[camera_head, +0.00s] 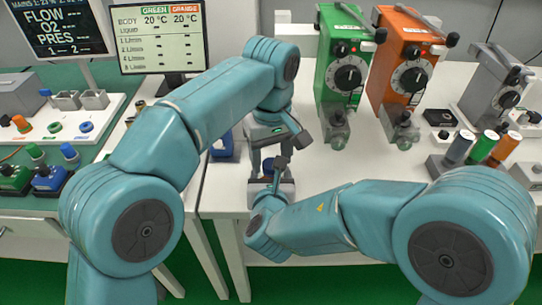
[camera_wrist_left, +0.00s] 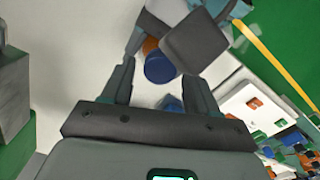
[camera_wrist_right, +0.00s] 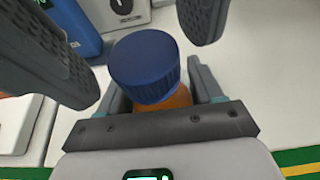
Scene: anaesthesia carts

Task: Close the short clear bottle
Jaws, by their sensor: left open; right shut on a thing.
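A short bottle with orange contents (camera_wrist_right: 172,98) stands between the fingers of my right gripper (camera_wrist_right: 158,85), which is shut on it. A ridged blue cap (camera_wrist_right: 146,65) sits over its top; whether it is fully tight I cannot tell. The blue cap (camera_wrist_left: 158,68) also shows in the left wrist view, between the fingers of my left gripper (camera_head: 272,165). That gripper is open and points down from above, its fingers apart on either side of the cap. In the head view the arms and fingers mostly hide the bottle.
Green (camera_head: 341,70) and orange (camera_head: 404,70) vaporizers stand at the back of the white table, with a grey one (camera_head: 497,92) to their right. Several small cylinders stand in a holder (camera_head: 447,170) at right. A blue object (camera_head: 222,148) is left of my grippers. The table's front edge is close.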

